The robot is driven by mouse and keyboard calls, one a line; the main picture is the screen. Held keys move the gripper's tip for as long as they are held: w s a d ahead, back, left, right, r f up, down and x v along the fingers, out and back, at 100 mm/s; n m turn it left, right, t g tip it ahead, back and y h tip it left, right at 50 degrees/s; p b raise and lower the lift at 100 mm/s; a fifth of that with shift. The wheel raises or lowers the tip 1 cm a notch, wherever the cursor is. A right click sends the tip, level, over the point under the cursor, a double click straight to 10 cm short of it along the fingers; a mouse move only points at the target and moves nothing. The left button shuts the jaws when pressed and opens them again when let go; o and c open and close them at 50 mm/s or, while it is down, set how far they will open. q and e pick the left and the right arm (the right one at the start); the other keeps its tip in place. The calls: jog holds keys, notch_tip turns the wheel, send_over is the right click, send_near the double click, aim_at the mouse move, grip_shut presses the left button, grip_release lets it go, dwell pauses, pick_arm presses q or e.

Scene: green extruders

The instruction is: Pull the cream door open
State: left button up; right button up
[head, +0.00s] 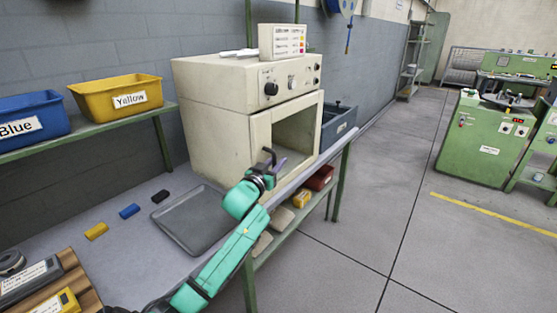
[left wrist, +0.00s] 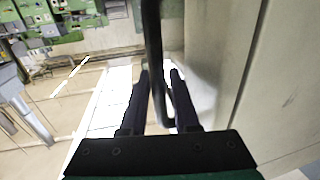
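The cream door (head: 261,137) is on the front of a cream oven-like cabinet (head: 215,105) on the bench. A recessed opening shows in its front; I cannot tell how far the door stands open. In the left wrist view a cream surface (left wrist: 215,70) fills the right side. A dark bar handle (left wrist: 155,50) runs down between the fingers of my left gripper (left wrist: 160,95). The fingers are apart, one each side of the handle, with gaps visible. In the head view my left gripper (head: 269,163) is at the cabinet's front, partly hiding the handle. My right gripper is not in view.
A grey tray (head: 190,237) and small yellow, blue and black blocks lie on the bench. Blue (head: 30,122) and yellow (head: 115,98) bins stand on a shelf at left. A green bench leg (head: 339,185) stands at the right.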

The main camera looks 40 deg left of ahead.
pick_arm(q)
jog(key=shift+w+a, duration=0.15)
jog(key=shift+w, duration=0.5)
grip_shut()
dwell(0.9)
